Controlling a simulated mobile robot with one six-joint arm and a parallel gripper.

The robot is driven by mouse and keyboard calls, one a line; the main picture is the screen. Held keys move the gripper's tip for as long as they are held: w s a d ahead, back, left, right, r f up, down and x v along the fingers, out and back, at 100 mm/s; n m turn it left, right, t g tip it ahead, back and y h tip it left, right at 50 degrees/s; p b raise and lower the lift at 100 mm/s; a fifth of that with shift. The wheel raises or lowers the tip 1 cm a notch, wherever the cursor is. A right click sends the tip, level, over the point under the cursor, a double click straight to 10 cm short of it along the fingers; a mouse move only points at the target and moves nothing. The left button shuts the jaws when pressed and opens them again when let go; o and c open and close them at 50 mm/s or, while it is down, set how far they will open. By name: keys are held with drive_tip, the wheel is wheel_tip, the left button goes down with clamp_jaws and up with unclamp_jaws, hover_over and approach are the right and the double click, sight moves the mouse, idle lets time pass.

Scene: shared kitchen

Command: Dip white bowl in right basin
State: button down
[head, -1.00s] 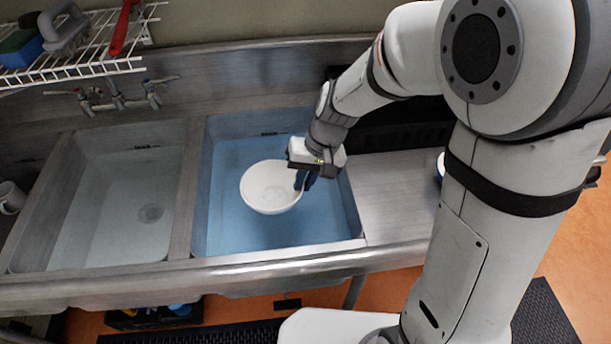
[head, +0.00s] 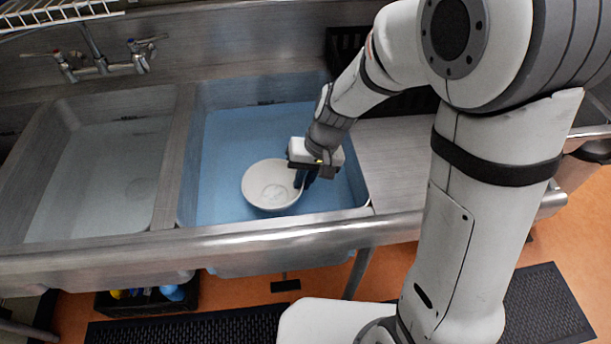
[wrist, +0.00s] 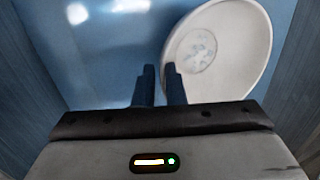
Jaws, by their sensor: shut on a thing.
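The white bowl (head: 270,186) is in or just over the blue liquid of the right basin (head: 183,205); I cannot tell how deep it sits. My gripper (head: 303,178) is at the bowl's right side, shut on its rim. In the wrist view the bowl (wrist: 232,75) lies to the right, with its inside facing the camera and a blotchy mark on its bottom. The gripper's two dark fingers (wrist: 160,85) meet the bowl's near left edge.
The left basin (head: 110,165) looks empty of objects. A tap (head: 100,65) stands behind the basins, with a wire rack (head: 60,14) above. A metal drainboard (head: 395,150) lies right of the right basin. A black crate (head: 150,298) is below on the floor.

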wheel_tip(320, 180, down, 8)
drive_tip(key=b, duration=0.6)
drive_tip(key=shift+r, duration=0.15)
idle(6.5)
